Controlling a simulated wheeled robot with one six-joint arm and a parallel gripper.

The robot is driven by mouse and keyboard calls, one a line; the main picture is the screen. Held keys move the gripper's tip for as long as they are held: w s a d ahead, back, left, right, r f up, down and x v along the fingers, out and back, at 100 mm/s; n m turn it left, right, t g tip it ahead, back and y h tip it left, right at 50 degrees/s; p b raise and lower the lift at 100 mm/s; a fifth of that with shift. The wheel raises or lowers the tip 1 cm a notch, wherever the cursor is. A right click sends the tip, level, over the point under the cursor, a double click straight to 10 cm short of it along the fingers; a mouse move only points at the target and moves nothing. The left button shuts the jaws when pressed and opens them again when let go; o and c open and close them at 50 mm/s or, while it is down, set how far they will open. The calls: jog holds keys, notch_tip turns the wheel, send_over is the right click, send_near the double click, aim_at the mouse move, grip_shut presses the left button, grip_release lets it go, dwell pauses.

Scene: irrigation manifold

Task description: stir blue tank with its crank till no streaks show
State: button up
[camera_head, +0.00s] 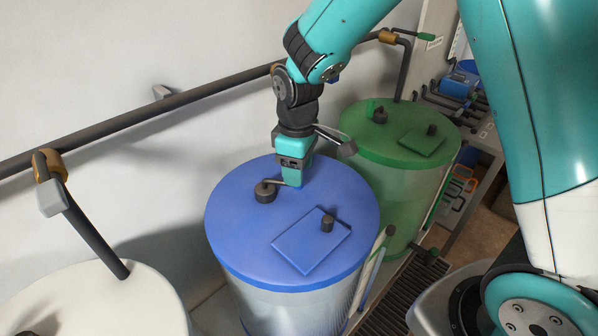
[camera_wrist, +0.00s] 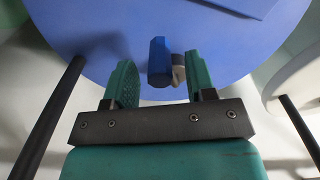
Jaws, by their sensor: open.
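The blue tank has a round blue lid (camera_head: 235,225) over a pale, translucent wall (camera_head: 290,305). A dark hub (camera_head: 265,192) stands on the lid, and a thin grey crank arm runs right from it to below my gripper (camera_head: 293,180). In the wrist view, the blue crank handle (camera_wrist: 158,62) stands between the two fingers of my open gripper (camera_wrist: 160,82). Gaps show on both sides of the handle; a grey part lies just right of it, close to the right finger. Streaks inside the tank cannot be made out.
A blue hatch (camera_head: 305,250) with a dark knob (camera_head: 327,223) lies on the lid's front right. A green tank (camera_head: 390,145) stands behind right, a white tank (camera_head: 110,300) at front left. A dark pipe (camera_head: 180,100) runs along the wall behind.

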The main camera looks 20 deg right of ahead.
jog(key=shift+f, duration=1.4)
grip_shut()
jog(key=shift+d, duration=0.15)
